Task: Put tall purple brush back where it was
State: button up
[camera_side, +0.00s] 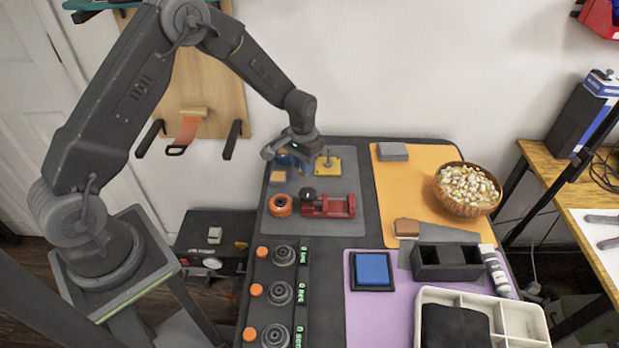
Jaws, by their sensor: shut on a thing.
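My gripper (300,155) hangs low over the far left part of the grey mat (352,211), pointing down. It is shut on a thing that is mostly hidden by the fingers. A dark blue patch (284,159) shows at the fingers. I cannot tell whether it belongs to the held thing or to something behind it. No tall purple brush can be made out clearly. A yellow plate with a thin upright post (327,166) stands just right of my gripper.
A red vise (328,206) and an orange ring (281,206) are in front of my gripper. A small orange-tan block (278,176) lies close by. A wooden bowl (468,205) of pale pieces, a black box (446,262) and a white divided tray (515,318) stand to the right.

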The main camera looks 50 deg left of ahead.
jog(key=shift+w+d+f, duration=0.45)
jog(key=shift+d+f, duration=0.05)
jog(key=shift+d, duration=0.25)
jog(key=shift+f, duration=2)
jog(key=shift+f, duration=0.2)
jog(key=o, duration=0.9)
notch_tip(320, 180, up, 13)
jog(key=shift+f, duration=0.2)
